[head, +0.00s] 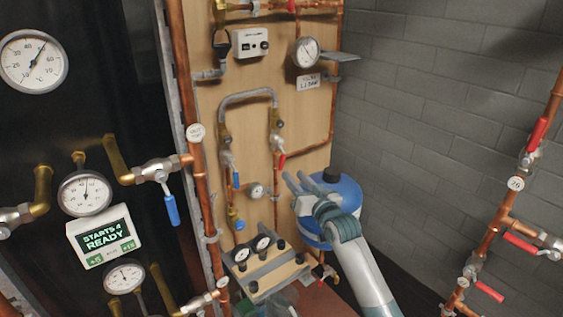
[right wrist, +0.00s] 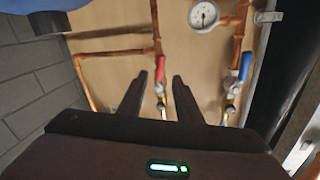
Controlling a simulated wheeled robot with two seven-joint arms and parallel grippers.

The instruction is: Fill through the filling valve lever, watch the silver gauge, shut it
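The small silver-rimmed gauge (head: 256,190) is on the wooden board between two valves; it also shows in the right wrist view (right wrist: 203,15). The valve to its right has a red lever (head: 281,161), and the one to its left has a blue lever (head: 236,180). No label shows which is the filling valve. My right gripper (head: 293,179) is in front of the blue vessel, just below the red lever. In the right wrist view its fingers (right wrist: 160,78) are apart and empty, with the red lever (right wrist: 160,68) seen between their tips. My left gripper is out of view.
A blue round vessel (head: 345,196) stands right of the board, close to my right gripper. A shelf with two dials (head: 265,275) is below. Copper pipes (head: 497,220) with red levers run at the right.

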